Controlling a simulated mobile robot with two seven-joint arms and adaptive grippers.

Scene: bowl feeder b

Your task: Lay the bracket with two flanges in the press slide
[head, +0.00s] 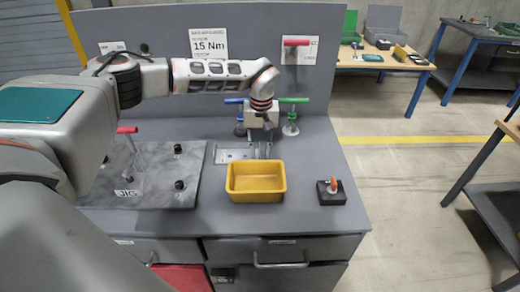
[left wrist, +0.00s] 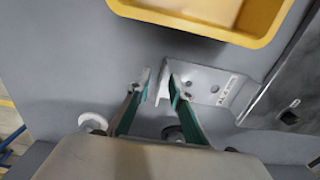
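The bracket (head: 232,155) is a pale metal piece lying on the grey bench behind the yellow tray. In the left wrist view, the bracket (left wrist: 207,84) shows a flat part with holes and a label, and upright flanges. My left gripper (head: 262,150) is low over its right end. In the left wrist view, the fingertips of my left gripper (left wrist: 160,86) stand apart, with one upright flange between them. The left fingertip is clear of the flange; whether the right one touches it I cannot tell. I cannot pick out the press slide for sure. My right gripper is not in view.
A yellow tray (head: 256,196) stands just in front of the bracket. A grey jig plate (head: 150,195) with black knobs lies to the left. Clamps with blue (head: 235,101) and green (head: 294,100) handles stand behind. A black block (head: 331,197) with an orange part sits right.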

